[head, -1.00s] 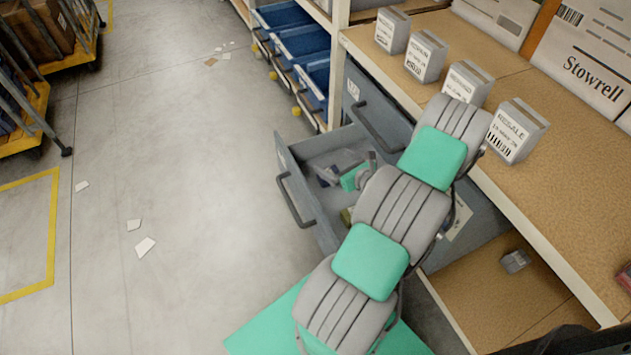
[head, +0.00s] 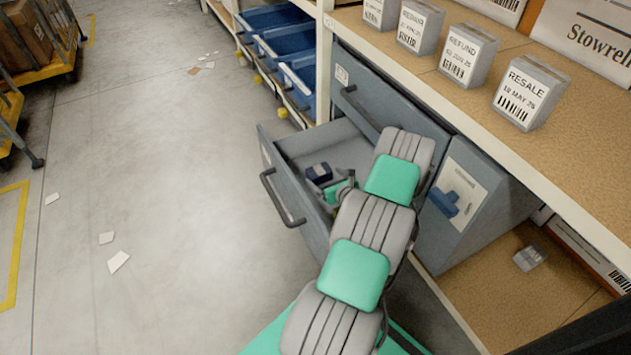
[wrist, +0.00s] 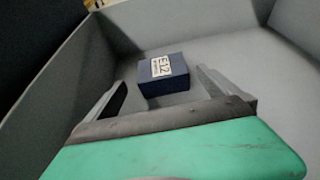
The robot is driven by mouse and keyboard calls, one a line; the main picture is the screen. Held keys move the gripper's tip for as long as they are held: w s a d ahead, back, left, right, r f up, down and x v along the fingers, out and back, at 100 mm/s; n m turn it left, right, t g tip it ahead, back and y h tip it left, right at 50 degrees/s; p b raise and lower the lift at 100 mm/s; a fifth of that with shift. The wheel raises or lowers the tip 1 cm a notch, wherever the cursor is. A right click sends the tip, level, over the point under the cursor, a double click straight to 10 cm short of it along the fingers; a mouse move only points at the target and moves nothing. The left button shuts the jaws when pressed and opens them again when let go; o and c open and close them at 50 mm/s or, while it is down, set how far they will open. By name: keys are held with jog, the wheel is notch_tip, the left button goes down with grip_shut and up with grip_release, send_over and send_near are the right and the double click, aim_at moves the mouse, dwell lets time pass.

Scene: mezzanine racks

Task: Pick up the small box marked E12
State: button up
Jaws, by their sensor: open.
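The small box marked E12 (wrist: 163,76) is dark blue with a white label on top. It lies on the floor of the open grey drawer (wrist: 285,65). In the head view the same blue box (head: 319,173) sits in the drawer near its front. My gripper (wrist: 160,92) is open and empty, inside the drawer. Its two fingers point at the box, one toward each side of it; I cannot tell whether either touches it. In the head view my arm covers part of the drawer.
The drawer's front panel with handle (head: 283,195) and its side walls surround my gripper closely. Labelled grey boxes (head: 468,57) stand on the shelf above. Blue bins (head: 280,45) are behind. The floor on the left is mostly clear.

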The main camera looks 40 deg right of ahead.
aim_at(322, 174)
jog(key=b+x, duration=0.2)
jog(key=x, duration=0.3)
jog(key=shift+w+d+f+b, duration=0.2)
jog(key=shift+w+f+b, duration=0.1)
jog(key=shift+b, duration=0.1)
jog(key=shift+w+d, duration=0.1)
jog(key=shift+w, duration=0.1)
jog(key=shift+r, duration=0.1)
jog(key=shift+c, duration=0.6)
jog(key=c, duration=1.3)
